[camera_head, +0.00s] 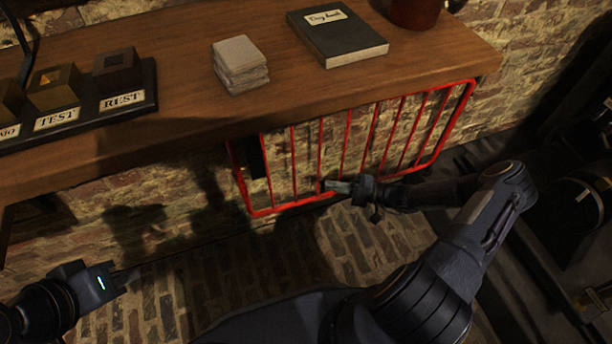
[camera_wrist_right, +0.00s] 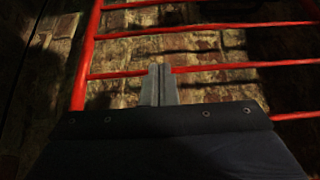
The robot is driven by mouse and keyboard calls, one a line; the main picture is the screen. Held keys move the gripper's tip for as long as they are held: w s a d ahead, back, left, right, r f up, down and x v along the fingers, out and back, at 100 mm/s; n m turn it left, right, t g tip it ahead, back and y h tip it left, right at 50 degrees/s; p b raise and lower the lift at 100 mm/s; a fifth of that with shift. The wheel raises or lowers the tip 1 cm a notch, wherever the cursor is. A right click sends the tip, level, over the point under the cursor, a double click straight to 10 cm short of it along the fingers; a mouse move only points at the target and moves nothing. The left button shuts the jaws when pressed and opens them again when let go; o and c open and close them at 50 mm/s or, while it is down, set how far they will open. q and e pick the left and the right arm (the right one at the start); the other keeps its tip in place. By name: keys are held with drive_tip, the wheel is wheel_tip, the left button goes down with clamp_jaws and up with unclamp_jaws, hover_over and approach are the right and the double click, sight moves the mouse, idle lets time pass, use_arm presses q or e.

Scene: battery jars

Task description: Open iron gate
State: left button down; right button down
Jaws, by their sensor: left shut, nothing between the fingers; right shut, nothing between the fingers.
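The iron gate (camera_head: 348,142) is a red barred frame below the front edge of the wooden bench in the head view. A dark block (camera_head: 255,156) sits at its upper left part. Red bars of the gate (camera_wrist_right: 82,70) also cross the right wrist view. My right gripper (camera_head: 326,186) is shut and empty, its tips at the lower bars of the gate; whether they touch is unclear. In the right wrist view the closed fingers (camera_wrist_right: 160,70) overlap one bar. My left gripper (camera_head: 134,274) is shut and empty at the lower left, well away from the gate.
On the wooden bench (camera_head: 180,130) are a stack of pale squares (camera_head: 240,64), a dark book (camera_head: 338,38), a brown pot (camera_head: 415,12) and a black tray (camera_head: 80,113) with labelled blocks. A brick wall (camera_head: 520,60) stands behind. The brick floor (camera_head: 220,280) between my arms is clear.

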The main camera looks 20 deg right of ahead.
drive_tip(key=b+x, duration=0.2)
drive_tip(key=x, duration=0.7)
drive_tip(key=shift+a, duration=0.35)
drive_tip(key=shift+w, duration=0.1)
drive_tip(key=s+n+g+p, duration=0.1)
drive_tip(key=s+p, duration=0.1)
drive_tip(key=s, duration=0.6)
drive_tip(key=shift+s+d+y, duration=0.25)
drive_tip(key=shift+d+y, duration=0.05)
drive_tip(key=shift+y, duration=0.1)
